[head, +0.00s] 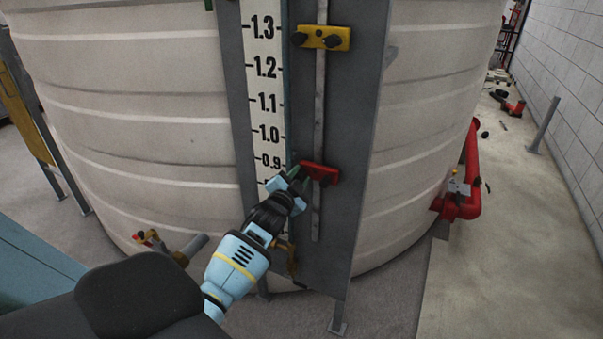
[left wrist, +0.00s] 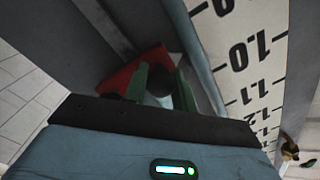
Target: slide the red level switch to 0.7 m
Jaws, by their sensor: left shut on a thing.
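The red level switch (head: 320,173) sits on the vertical rail (head: 318,105), a little below the 0.9 mark of the white scale (head: 265,90). My left gripper (head: 299,174) reaches up from below and is at the left end of the switch. In the left wrist view the red switch (left wrist: 132,70) shows behind the green fingers, which are shut on its dark round knob (left wrist: 160,80). Scale marks below 0.9 are mostly hidden by my gripper in the head view. My right gripper is not in view.
A yellow switch (head: 323,38) sits higher on the same rail, near 1.3. The rail is bare below the red switch. The pale tank (head: 150,110) stands behind the grey panel (head: 345,230). Red pipework (head: 472,175) is at the right.

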